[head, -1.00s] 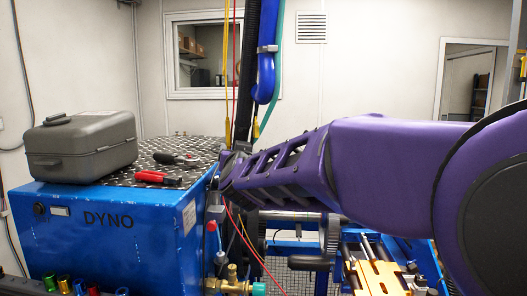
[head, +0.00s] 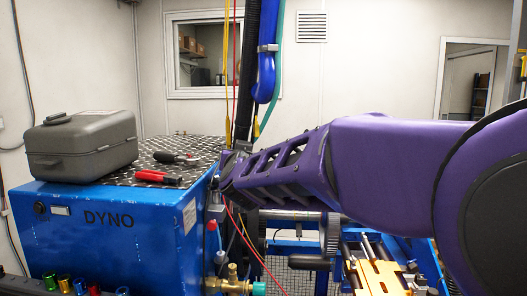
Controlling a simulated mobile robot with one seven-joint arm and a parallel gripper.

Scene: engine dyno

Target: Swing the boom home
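My purple arm reaches in from the right. Its far end, with my gripper (head: 217,185), is beside the right edge of the blue dyno cabinet (head: 110,235), below the hanging hoses. The fingers are too small and hidden to tell whether they are open or hold anything.
A grey case (head: 82,147), a ratchet (head: 178,158) and a red-handled tool (head: 158,179) lie on the cabinet's tread-plate top. A brass fitting (head: 234,283) is at its lower right. A blue frame with gold-coloured parts (head: 378,275) stands at lower right, beneath my arm.

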